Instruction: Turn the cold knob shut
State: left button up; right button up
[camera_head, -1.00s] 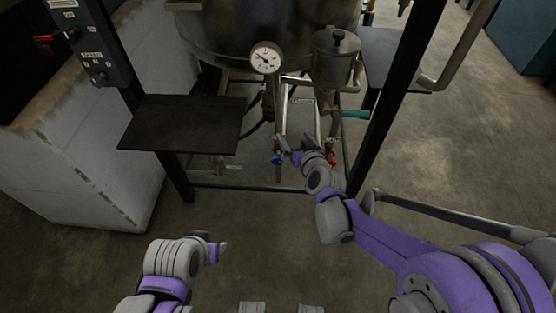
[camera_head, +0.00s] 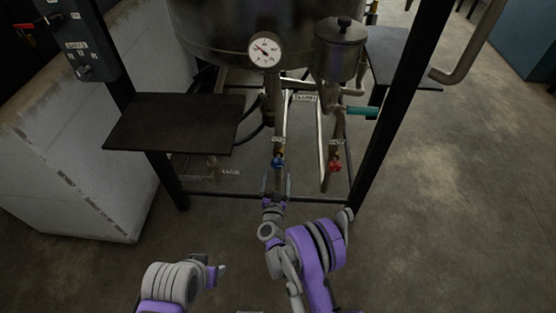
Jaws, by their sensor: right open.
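The cold knob looks to be the blue valve handle (camera_head: 278,162) on the left of two thin vertical pipes under the vessel, with a small label above it. My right gripper (camera_head: 275,180) is open, just below the blue knob in the picture, its two fingers pointing up towards it. Nothing shows between the fingers, and I cannot tell how far from the knob they are in depth. My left gripper (camera_head: 221,271) is low at the left, away from the valves. Its fingers are too small and side-on to tell open from shut.
A red valve handle (camera_head: 335,166) sits on the pipe to the right. A pressure gauge (camera_head: 263,50) and a large metal vessel (camera_head: 215,30) are above. Black frame posts (camera_head: 392,100) and a low crossbar (camera_head: 225,195) surround the pipes. A dark shelf (camera_head: 175,122) juts out at left.

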aim_at(278, 159)
jog(key=w, duration=0.9)
jog(key=shift+w, duration=0.1)
jog(key=shift+c, duration=0.3)
jog(key=c, duration=1.3)
jog(key=shift+f+m+b, duration=0.15)
jog(key=shift+m+b, duration=1.35)
jog(key=shift+m, duration=0.3)
jog(key=m+b, duration=0.1)
jog(key=m, duration=0.2)
jog(key=shift+m+b, duration=0.3)
jog(key=shift+m, duration=0.1)
jog(key=m+b, duration=0.1)
jog(key=m, duration=0.4)
jog(key=shift+b, duration=0.4)
jog(key=m+b, duration=0.1)
jog(key=m, duration=0.4)
jog(key=shift+m, duration=0.3)
